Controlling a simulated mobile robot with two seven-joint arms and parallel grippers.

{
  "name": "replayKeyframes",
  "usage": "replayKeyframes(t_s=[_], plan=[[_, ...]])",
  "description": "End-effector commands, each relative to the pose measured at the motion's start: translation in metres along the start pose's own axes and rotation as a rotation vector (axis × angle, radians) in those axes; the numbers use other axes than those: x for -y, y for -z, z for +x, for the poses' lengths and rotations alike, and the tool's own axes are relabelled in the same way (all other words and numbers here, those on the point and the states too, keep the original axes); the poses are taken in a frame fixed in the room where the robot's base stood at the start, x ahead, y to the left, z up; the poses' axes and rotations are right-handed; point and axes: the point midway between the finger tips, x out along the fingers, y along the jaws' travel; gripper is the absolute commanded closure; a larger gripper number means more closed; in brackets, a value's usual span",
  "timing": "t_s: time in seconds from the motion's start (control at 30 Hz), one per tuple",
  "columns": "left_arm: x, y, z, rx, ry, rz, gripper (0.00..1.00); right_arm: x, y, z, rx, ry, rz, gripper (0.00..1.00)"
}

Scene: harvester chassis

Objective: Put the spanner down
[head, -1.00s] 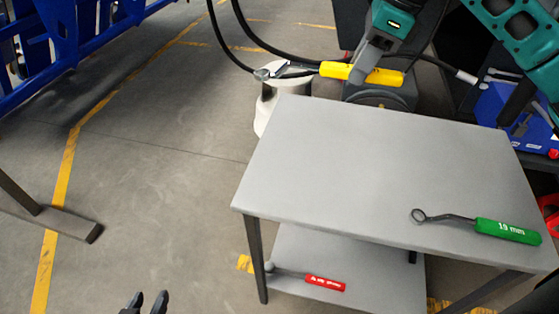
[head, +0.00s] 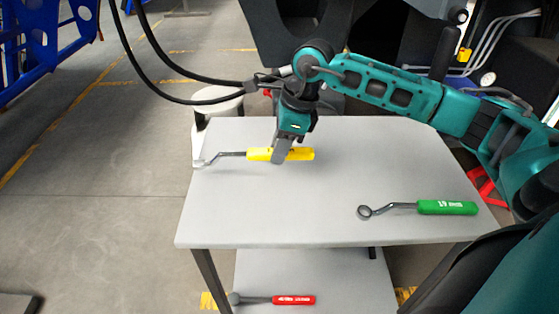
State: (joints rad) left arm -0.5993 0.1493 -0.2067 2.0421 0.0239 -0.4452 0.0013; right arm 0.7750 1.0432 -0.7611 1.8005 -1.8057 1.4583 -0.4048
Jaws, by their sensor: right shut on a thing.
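The yellow-handled spanner (head: 300,154) is at the far left part of the grey table (head: 300,205). My right gripper (head: 280,155) comes down from above and is shut around its yellow handle. The spanner's metal shaft points left, and its head (head: 207,161) is near the table's left edge. I cannot tell whether the spanner touches the table top or is just above it. My left gripper is not in view.
A green-handled spanner (head: 447,207) lies at the table's front right. A red-handled tool (head: 293,300) lies on the lower shelf (head: 350,285). A white round stool-like object (head: 218,105) stands behind the table's left edge. The table's middle is clear.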

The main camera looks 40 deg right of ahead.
Motion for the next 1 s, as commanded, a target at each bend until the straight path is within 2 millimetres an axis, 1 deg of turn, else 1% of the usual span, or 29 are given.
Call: replayKeyframes(t_s=[0.13,0.23,0.3,0.47,0.6,0.63,0.9,1.0], plan=[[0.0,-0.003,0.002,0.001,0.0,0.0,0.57,-0.001,0.007,0.022,-0.002,-0.003,0.0,1.0],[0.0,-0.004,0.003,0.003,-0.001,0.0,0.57,-0.001,0.01,0.034,-0.001,-0.002,0.0,1.0],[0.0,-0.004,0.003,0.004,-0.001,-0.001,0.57,-0.001,0.011,0.037,0.0,0.0,0.0,1.0],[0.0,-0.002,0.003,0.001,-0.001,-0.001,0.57,0.0,0.011,0.036,0.001,0.001,-0.001,1.0],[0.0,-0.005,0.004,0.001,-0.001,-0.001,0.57,0.0,0.012,0.04,0.001,0.0,-0.001,1.0],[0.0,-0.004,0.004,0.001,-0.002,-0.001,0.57,-0.001,0.012,0.04,-0.001,0.0,-0.001,0.71],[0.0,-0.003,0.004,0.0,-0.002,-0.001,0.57,-0.001,0.012,0.039,-0.001,-0.001,-0.001,0.47],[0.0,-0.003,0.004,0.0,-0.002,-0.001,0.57,-0.001,0.012,0.039,-0.001,-0.001,-0.001,0.47]])
